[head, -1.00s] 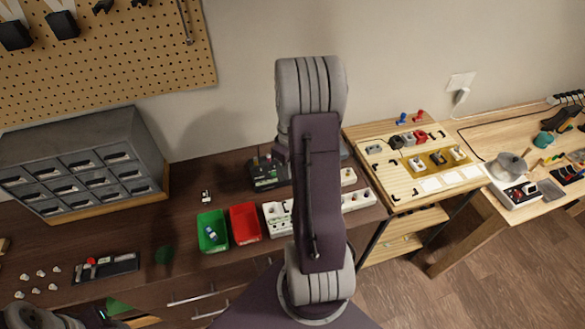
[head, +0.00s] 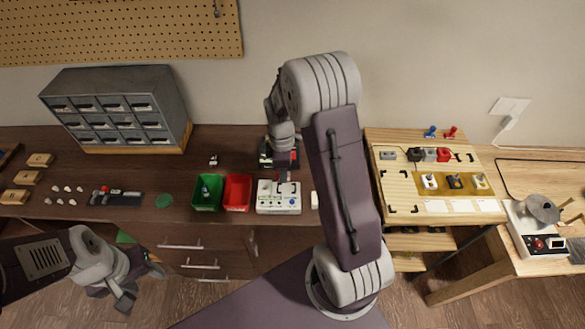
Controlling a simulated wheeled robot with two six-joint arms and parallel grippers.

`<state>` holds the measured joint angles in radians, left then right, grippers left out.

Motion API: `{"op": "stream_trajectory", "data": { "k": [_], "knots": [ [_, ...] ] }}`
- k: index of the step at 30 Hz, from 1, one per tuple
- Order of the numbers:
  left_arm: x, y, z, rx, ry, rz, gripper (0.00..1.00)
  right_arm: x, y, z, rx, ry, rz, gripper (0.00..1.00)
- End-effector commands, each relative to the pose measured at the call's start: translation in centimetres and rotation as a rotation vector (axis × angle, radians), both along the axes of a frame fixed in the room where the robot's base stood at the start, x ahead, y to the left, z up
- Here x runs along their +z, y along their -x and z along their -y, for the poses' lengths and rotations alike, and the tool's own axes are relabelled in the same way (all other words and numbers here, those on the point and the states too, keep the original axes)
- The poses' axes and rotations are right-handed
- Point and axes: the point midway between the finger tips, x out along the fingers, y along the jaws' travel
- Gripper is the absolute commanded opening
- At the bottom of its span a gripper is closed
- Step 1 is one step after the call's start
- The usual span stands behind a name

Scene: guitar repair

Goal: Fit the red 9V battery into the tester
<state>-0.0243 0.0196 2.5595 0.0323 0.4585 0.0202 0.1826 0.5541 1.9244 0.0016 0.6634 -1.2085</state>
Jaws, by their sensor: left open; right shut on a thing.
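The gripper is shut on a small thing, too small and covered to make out. I cannot tell whether that thing touches the box. My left gripper (head: 142,285) is open and empty, low in front of the dark bench. No red battery shows clearly.
Green bin (head: 207,207) and red bin (head: 237,208) stand left of the white box. The drawer cabinet (head: 120,108) stands at the back left. The bench between cabinet and bins is mostly clear.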

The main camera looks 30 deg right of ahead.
Motion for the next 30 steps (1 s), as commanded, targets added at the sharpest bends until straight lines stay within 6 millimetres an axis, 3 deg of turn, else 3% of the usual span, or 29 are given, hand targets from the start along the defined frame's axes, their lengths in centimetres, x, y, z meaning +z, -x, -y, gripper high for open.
{"op": "stream_trajectory", "data": {
  "k": [15, 30],
  "knots": [
    [-4.3, 0.1, 0.0, 0.0, 0.0, 0.0, 0.49, -4.3, 0.1, 0.1, -0.003, 0.0, 0.0, 0.0],
    [-3.7, 0.0, 0.0, 0.0, 0.0, 0.0, 0.49, -4.1, 0.0, 0.1, -0.003, 0.0, 0.0, 0.0]
  ]
}}
